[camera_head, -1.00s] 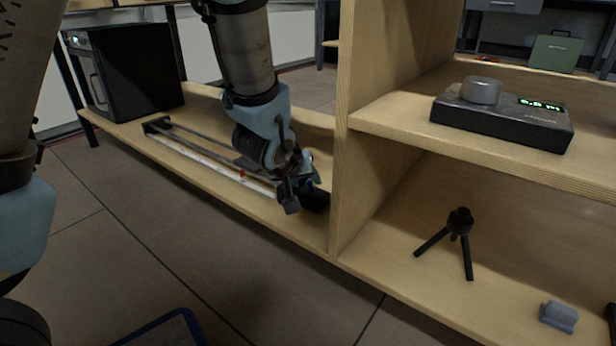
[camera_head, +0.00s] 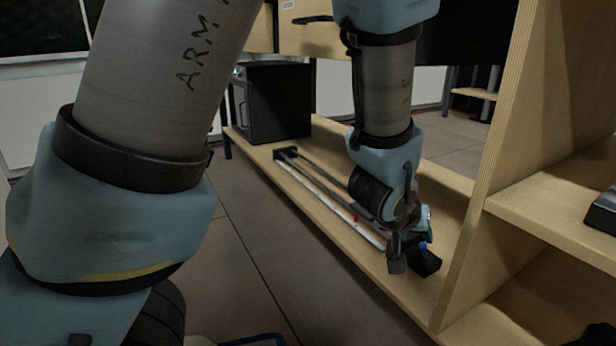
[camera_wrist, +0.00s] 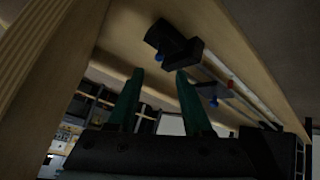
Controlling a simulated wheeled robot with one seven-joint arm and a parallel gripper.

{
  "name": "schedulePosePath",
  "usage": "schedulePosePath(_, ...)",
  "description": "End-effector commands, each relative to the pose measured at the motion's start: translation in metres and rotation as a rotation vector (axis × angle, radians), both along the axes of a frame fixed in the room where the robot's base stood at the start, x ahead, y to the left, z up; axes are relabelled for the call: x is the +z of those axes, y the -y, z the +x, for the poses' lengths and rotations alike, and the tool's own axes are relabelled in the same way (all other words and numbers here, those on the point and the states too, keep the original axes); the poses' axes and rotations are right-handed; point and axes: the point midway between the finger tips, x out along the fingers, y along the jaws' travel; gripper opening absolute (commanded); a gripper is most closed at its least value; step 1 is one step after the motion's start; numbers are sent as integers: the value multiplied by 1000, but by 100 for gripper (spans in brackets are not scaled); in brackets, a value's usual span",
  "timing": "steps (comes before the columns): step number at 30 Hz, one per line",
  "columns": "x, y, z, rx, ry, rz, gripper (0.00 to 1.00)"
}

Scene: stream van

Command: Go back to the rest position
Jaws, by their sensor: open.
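My gripper (camera_head: 397,258) hangs low over the bottom wooden shelf (camera_head: 448,268) in the head view, beside the near end of a long rail device. In the wrist view its two dark green fingers (camera_wrist: 159,74) are spread apart with nothing between them. The rail device (camera_head: 322,196) has a white strip, a red mark and black end blocks. Its near black block (camera_wrist: 175,40), with a blue knob, shows just beyond the fingertips in the wrist view; I cannot tell whether they touch.
A wooden upright panel (camera_head: 492,170) stands right of my gripper. A black box-shaped appliance (camera_head: 277,103) sits at the shelf's far end. A dark device (camera_head: 603,212) is cut off on the upper right shelf. Open floor (camera_head: 255,250) lies in front of the shelf.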

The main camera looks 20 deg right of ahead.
Motion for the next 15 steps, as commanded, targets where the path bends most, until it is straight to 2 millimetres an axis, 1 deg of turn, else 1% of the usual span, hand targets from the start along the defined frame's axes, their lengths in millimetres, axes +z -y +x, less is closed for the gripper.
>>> schedulePosePath(2,2,-3,4,8,-1,5,50)
schedulePosePath(4,8,-11,13,28,-4,19,50)
schedulePosePath(5,11,-17,19,42,-6,27,50)
schedulePosePath(7,21,-35,37,83,-16,57,50)
schedulePosePath(8,26,-45,45,105,-21,73,50)
schedulePosePath(9,33,-60,57,134,-30,97,50)
schedulePosePath(11,43,-84,73,177,-47,132,50)
schedulePosePath(12,49,-101,82,204,-58,157,50)
schedulePosePath(14,59,-126,94,243,-78,191,50)
schedulePosePath(15,66,-142,101,268,-94,214,50)
